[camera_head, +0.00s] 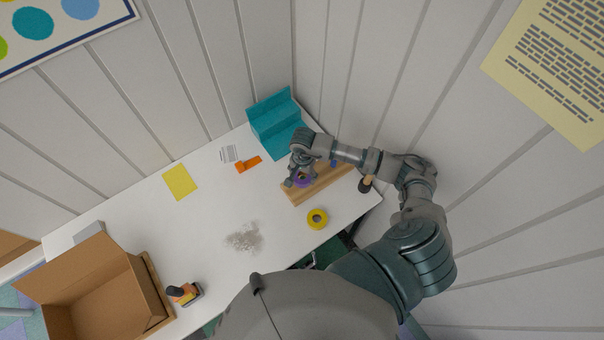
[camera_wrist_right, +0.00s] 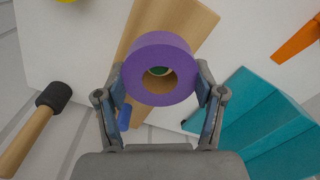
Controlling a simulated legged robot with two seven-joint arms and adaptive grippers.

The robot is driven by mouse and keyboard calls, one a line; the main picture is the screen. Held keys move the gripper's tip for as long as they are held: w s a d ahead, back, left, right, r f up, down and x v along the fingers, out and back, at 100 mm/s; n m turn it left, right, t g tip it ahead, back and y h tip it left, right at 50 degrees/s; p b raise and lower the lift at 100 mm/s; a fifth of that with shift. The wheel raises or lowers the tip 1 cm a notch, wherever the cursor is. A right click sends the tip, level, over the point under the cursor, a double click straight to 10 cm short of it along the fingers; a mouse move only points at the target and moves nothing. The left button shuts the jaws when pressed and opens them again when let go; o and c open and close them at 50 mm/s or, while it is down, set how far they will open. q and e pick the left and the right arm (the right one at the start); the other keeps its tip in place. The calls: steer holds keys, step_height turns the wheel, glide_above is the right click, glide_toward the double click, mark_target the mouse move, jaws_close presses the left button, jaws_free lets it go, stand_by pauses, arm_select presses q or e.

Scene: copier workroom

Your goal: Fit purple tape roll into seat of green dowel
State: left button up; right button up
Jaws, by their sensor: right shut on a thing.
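The purple tape roll (camera_wrist_right: 158,68) is held between the two fingers of my right gripper (camera_wrist_right: 160,92), which is shut on it. In the head view the purple roll (camera_head: 303,181) shows just under my right gripper (camera_head: 299,174), over the wooden board (camera_head: 326,183). Through the roll's hole in the wrist view I see a bit of green, the green dowel (camera_wrist_right: 160,71), with wood around it. The rest of the dowel is hidden by the roll. I cannot tell whether the roll touches the board. My left gripper is not in view.
A yellow tape roll (camera_head: 317,219) lies in front of the board. A teal stepped block (camera_head: 276,123) stands behind it, and a mallet (camera_head: 367,183) is at the right edge. An orange piece (camera_head: 248,164) and a cardboard box (camera_head: 95,290) are to the left.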

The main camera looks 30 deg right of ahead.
mark_target(303, 178)
steer(key=shift+f+b, duration=1.9)
steer(key=shift+f, duration=0.35)
steer(key=o, duration=1.2)
